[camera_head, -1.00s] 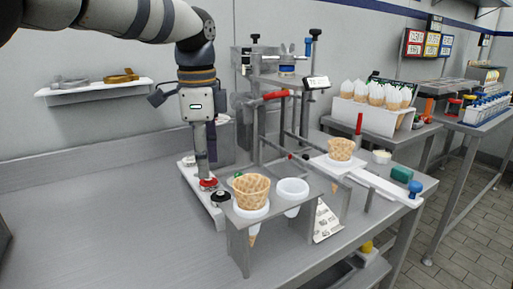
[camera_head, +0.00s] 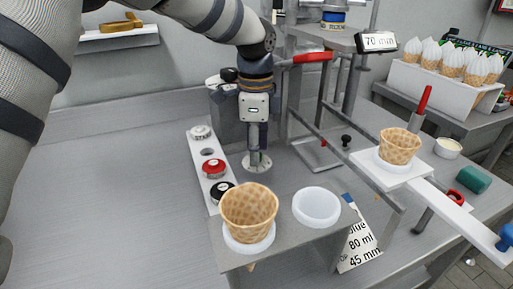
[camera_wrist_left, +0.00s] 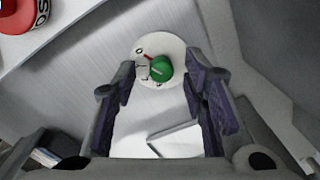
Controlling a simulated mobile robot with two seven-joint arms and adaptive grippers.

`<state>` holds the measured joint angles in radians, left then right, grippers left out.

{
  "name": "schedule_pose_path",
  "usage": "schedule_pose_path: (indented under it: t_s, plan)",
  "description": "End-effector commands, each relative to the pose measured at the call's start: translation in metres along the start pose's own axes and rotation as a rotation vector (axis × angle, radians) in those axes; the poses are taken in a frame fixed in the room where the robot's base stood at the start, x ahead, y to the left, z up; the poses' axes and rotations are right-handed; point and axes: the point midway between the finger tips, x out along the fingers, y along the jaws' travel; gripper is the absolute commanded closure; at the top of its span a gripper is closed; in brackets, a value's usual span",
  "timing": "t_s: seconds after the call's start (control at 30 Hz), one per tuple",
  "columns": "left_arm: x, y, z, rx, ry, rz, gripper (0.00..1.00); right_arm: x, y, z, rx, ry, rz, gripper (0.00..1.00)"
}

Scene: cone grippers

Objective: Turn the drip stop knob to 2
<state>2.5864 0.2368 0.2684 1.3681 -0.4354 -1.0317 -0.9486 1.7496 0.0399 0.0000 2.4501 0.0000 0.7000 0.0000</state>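In the left wrist view a green knob (camera_wrist_left: 160,69) sits on a round white dial (camera_wrist_left: 172,47). A red pointer on the knob points up and left toward a mark that looks like 0. Other marks are partly hidden or too small to read. No drip stop label is readable. In the head view the white dial (camera_head: 258,168) shows under my left gripper (camera_head: 258,152), which points down and hides the knob. The left wrist view shows its two dark fingers (camera_wrist_left: 160,85) apart, with the knob between them towards their tips. My right gripper is not in view.
A white strip with red (camera_head: 213,167) and black (camera_head: 221,191) knobs lies left of the gripper. A waffle cone (camera_head: 248,208) and a white ring (camera_head: 316,206) are in the front stand. A red-handled lever (camera_head: 312,57) and frame rise to the right. The left counter is clear.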

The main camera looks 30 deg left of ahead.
Motion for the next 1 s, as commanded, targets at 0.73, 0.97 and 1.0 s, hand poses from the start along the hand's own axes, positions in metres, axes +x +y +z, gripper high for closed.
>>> schedule_pose_path:
  t_s: [0.73,0.97,1.0]
  plan:
    - [0.0064,0.0,-0.0002,-0.006,0.001,-0.001,1.0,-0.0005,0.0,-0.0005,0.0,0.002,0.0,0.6]
    - [0.0047,0.0,-0.0004,-0.076,-0.001,-0.003,1.0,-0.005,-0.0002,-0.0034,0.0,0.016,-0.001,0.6]
    - [0.0043,-0.0001,-0.0004,-0.099,-0.002,-0.004,1.0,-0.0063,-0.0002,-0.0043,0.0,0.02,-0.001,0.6]
